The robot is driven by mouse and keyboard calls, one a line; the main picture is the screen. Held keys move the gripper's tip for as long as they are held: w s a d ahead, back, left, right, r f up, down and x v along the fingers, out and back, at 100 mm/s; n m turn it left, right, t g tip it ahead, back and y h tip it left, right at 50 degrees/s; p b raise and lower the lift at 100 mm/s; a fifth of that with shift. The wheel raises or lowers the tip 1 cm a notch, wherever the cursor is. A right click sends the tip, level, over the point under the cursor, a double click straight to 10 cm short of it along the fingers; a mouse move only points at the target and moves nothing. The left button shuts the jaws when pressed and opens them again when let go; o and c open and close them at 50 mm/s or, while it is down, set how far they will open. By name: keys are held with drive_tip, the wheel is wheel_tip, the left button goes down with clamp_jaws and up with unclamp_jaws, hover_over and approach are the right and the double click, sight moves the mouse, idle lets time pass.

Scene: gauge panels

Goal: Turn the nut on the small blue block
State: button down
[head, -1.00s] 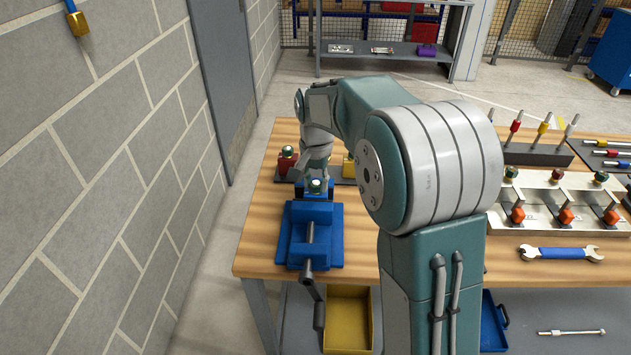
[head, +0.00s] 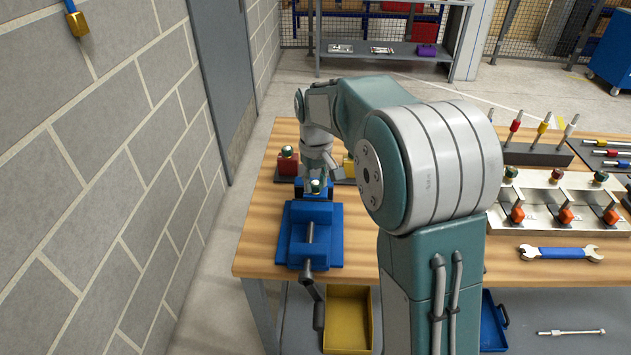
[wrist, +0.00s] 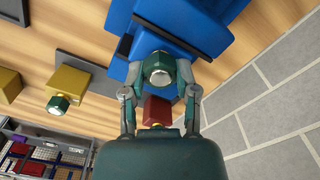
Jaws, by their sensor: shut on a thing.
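The small blue block (wrist: 146,45) is held in a blue vise (head: 328,248) at the left of the bench. A green nut with a pale top (wrist: 158,68) sits on the block; it also shows in the head view (head: 316,186). My gripper (wrist: 159,70) has its two fingers on either side of this nut and is shut on it. In the head view my arm reaches over the bench and my wrist is just behind the vise. The finger contacts are small and partly hidden there.
A red block (head: 287,164) and a yellow block (wrist: 75,82) stand close behind the vise. A grey block wall (head: 120,190) runs along the left. A metal fixture (head: 540,195) and a blue-handled wrench (head: 561,253) are at right.

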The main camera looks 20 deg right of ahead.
sight(315, 183)
drive_tip(key=shift+f+n, duration=0.1)
drive_tip(key=shift+n, duration=1)
drive_tip(key=shift+c, duration=1.8)
unclamp_jaws()
drive_tip(key=shift+a, duration=0.1)
wheel_tip(315, 183, up, 12)
drive_tip(key=shift+w, duration=0.15)
